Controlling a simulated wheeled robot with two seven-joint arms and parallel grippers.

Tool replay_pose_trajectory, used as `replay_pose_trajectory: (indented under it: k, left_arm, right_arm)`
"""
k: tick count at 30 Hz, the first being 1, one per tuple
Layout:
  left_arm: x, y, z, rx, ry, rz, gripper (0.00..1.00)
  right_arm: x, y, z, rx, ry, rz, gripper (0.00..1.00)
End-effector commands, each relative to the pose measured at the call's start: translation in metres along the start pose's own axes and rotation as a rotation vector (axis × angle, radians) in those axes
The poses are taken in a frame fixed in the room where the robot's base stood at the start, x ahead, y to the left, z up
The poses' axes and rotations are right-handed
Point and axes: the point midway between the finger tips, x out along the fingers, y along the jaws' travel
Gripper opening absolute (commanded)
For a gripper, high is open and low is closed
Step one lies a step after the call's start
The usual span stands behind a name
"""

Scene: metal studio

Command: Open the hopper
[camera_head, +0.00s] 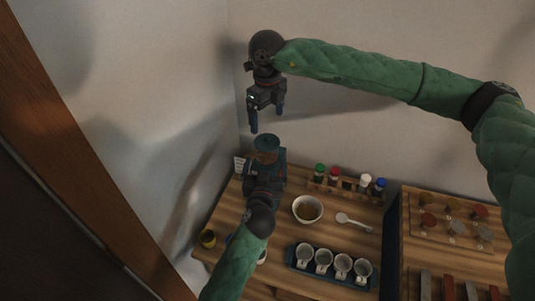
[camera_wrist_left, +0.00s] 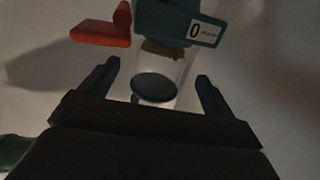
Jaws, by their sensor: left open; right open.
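The hopper is a clear container with a teal lid (camera_head: 267,142) at the back left corner of the counter. The lid looks in place. My left gripper (camera_wrist_left: 158,82) is open, with its fingers apart on either side of the hopper; I cannot tell whether they touch it. In the head view the left gripper (camera_head: 268,160) hides most of the machine. My right gripper (camera_head: 266,118) is open and empty, fingers pointing down above the lid.
The machine's teal body with a "0" label (camera_wrist_left: 205,32) and a red part (camera_wrist_left: 103,32) show close by. A bowl (camera_head: 307,209), a white spoon (camera_head: 352,221), several capped jars (camera_head: 343,184) and a tray of cups (camera_head: 297,265) stand to the right. Walls close in behind and left.

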Motion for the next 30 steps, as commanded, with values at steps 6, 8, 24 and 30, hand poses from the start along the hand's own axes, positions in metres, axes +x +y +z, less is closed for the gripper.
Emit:
replay_pose_trajectory:
  k: [6, 8, 24, 30]
  left_arm:
    - [0.025, 0.0, -0.002, 0.003, 0.001, -0.001, 0.89]
    - [0.034, 0.0, -0.002, 0.003, 0.001, -0.001, 0.89]
    - [0.072, -0.001, -0.001, 0.001, 0.0, -0.001, 0.89]
    - [0.072, -0.001, -0.001, 0.001, 0.0, -0.001, 0.89]
  right_arm:
    - [-0.001, 0.0, 0.0, 0.0, 0.0, 0.0, 0.89]
    - [-0.001, 0.0, 0.0, 0.0, 0.0, 0.0, 0.89]
    - [-0.001, 0.0, 0.0, 0.0, 0.0, 0.001, 0.89]
    - [-0.001, 0.0, 0.0, 0.0, 0.0, 0.001, 0.89]
